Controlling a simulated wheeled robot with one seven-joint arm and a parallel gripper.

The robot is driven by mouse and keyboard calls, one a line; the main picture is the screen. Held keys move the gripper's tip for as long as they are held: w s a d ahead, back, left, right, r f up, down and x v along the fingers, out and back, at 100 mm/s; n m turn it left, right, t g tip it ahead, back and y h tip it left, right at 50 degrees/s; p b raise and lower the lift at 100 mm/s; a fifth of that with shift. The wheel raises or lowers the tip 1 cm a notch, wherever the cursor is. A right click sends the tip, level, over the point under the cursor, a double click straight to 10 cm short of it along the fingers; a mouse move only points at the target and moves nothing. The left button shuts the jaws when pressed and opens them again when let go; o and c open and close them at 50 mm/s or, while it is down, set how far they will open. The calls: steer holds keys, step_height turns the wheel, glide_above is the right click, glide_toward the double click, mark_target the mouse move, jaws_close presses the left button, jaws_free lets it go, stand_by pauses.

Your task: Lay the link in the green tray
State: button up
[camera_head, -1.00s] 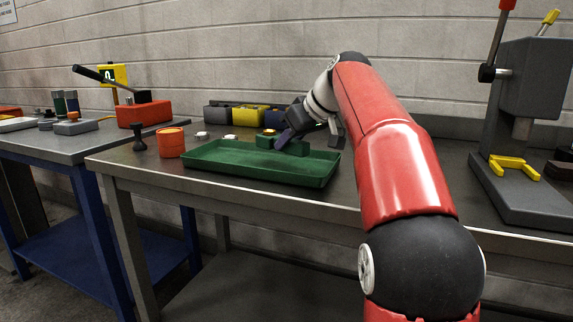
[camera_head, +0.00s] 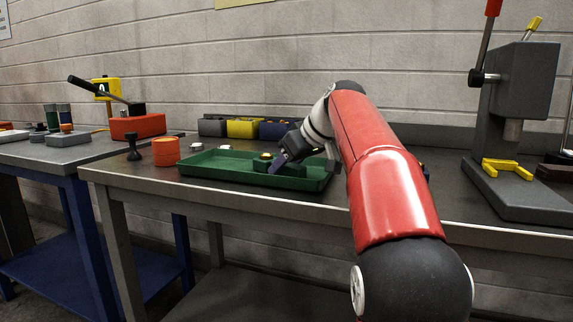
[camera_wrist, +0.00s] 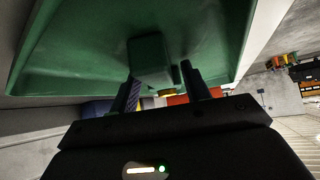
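The green tray (camera_head: 215,172) lies on the middle bench; its green floor and wall fill the top of the wrist view (camera_wrist: 90,45). My gripper (camera_head: 280,160) reaches down over the tray's right half.
An orange cup (camera_head: 166,152) and a dark peg-like piece (camera_head: 133,149) stand left of the tray. Grey, yellow and blue bins (camera_head: 243,128) stand behind it. A tall press (camera_head: 515,130) is at the right. A red lever device (camera_head: 137,125) sits on the left bench.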

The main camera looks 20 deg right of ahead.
steer(key=shift+r, duration=0.25)
steer(key=p+v, duration=0.2)
steer(key=v, duration=0.9)
steer(key=shift+s+d+r, duration=0.2)
steer(key=shift+s+r, duration=0.05)
steer(key=shift+r, duration=0.05)
